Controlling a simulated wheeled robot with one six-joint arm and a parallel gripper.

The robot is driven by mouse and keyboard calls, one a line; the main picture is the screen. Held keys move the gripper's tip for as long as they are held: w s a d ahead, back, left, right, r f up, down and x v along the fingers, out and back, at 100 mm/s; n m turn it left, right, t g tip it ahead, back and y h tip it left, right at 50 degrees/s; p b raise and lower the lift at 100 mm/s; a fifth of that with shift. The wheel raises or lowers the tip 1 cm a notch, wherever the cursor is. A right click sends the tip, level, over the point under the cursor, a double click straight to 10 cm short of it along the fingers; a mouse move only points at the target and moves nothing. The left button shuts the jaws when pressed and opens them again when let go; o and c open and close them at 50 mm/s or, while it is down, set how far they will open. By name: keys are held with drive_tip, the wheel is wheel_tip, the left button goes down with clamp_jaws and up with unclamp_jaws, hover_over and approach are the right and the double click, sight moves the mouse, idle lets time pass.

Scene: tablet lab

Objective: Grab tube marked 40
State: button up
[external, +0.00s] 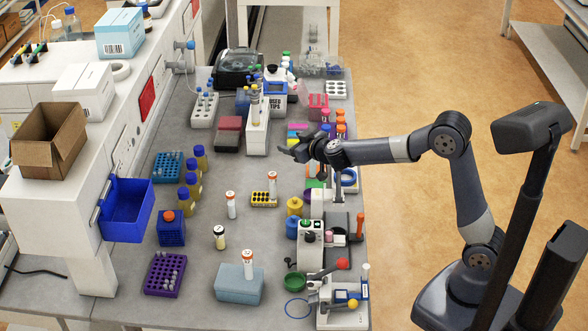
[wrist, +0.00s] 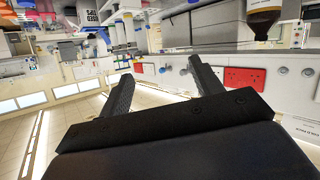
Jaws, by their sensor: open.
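A purple rack (external: 165,274) is at front left. Small machines (external: 311,243) line the right edge. A tall white holder (external: 257,136) stands near my gripper. Bare bench surrounds the standing tube.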

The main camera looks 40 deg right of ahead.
drive_tip(key=shift+c, duration=0.9)
